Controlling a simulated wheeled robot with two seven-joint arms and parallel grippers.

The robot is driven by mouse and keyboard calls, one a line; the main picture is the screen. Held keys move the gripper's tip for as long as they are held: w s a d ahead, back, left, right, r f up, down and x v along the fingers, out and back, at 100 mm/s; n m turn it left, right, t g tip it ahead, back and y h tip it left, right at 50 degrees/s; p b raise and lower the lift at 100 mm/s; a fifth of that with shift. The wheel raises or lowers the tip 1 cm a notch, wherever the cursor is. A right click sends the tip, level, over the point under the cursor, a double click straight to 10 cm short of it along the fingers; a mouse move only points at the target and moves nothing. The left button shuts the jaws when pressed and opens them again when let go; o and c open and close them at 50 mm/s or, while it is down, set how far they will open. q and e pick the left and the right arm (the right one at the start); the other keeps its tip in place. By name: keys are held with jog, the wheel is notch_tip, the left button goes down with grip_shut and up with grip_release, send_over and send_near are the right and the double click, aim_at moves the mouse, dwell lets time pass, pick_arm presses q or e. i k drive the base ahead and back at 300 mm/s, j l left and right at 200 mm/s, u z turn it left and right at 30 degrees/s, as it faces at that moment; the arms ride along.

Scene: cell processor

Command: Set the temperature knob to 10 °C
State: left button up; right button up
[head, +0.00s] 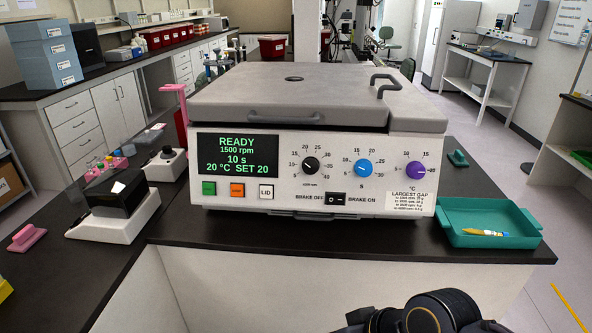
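The temperature knob (415,170) is the purple dial at the right end of the front panel of the cell processor (300,190), with °C printed below it. A white mark on the knob points to the right, near the 20 on its scale. The display (238,155) reads READY, 1500 rpm, 10 s, 20 °C SET 20. Black parts of my arm show at the bottom right, below the processor. Neither gripper's fingers are in view.
A black knob (310,166) and a blue knob (364,168) sit left of the purple one. The brake switch (335,199) is below them. A teal tray (490,232) stands right of the processor, and a white device with a black top (118,199) stands left.

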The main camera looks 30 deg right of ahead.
aim_at(416, 169)
jog(key=z, duration=1.75)
jog(key=i+j, duration=0.05)
jog(key=j, duration=0.05)
